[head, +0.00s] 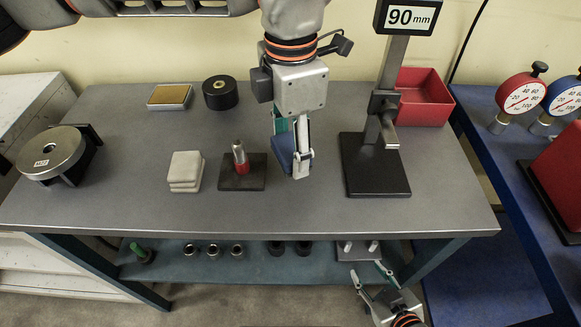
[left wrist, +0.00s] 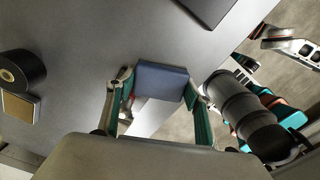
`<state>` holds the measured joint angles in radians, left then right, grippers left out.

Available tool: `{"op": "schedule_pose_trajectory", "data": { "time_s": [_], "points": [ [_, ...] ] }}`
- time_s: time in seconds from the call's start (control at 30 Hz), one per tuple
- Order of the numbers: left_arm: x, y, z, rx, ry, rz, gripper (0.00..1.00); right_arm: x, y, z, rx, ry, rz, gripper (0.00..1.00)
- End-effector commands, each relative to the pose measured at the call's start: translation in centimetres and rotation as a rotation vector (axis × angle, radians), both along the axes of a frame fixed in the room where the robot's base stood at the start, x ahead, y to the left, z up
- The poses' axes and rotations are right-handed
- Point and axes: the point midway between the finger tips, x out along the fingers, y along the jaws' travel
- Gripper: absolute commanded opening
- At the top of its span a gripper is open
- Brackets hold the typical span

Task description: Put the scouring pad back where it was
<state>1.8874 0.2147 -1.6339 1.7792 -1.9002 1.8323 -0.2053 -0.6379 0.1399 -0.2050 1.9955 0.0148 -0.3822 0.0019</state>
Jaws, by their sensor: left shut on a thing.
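My left gripper (head: 292,160) reaches down from the top over the bench middle in the head view. It is shut on a blue pad (head: 283,151), which I take to be the scouring pad. In the left wrist view the pad (left wrist: 160,81) sits between the two fingers of the left gripper (left wrist: 160,88). I cannot tell whether the pad touches the bench. My right gripper (head: 370,277) is low in front of the bench, with its fingers apart and nothing between them.
On the grey bench (head: 275,215), left of the pad, stand a red-and-metal post on a dark plate (head: 236,184) and stacked pale blocks (head: 186,170). A tan-topped block (head: 169,95) and black roll (head: 220,93) are behind. The gauge stand (head: 375,175) is right.

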Motion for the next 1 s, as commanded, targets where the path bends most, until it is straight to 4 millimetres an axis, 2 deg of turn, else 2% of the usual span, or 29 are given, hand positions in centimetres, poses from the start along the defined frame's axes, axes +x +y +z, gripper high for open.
{"op": "schedule_pose_trajectory", "data": {
  "time_s": [0.1, 0.33, 0.57, 0.93, 0.97, 1.0],
  "points": [
    [0.0, 0.0, -1.5, -0.001, 0.000, -0.002, 0.28, 0.0, 0.0, -0.1, -0.001, 0.000, 0.000, 0.40],
    [0.0, 0.0, -3.0, 0.001, 0.000, 0.000, 0.28, 0.0, 0.0, -0.1, -0.002, -0.001, 0.000, 0.40],
    [-0.1, 0.0, -6.1, 0.000, 0.002, -0.001, 0.28, 0.0, 0.0, -0.3, -0.004, 0.001, 0.001, 0.40],
    [0.0, 0.0, -6.6, 0.000, -0.001, -0.001, 0.28, 0.0, -0.1, -0.4, -0.005, 0.001, 0.000, 0.40],
    [0.0, 0.0, -6.6, 0.000, -0.001, -0.001, 0.54, 0.0, -0.1, -0.3, -0.005, -0.001, 0.000, 0.40],
    [0.0, 0.0, -6.5, -0.001, -0.001, -0.001, 0.64, 0.1, -0.1, -0.3, -0.006, -0.001, 0.000, 0.40]
  ]
}}
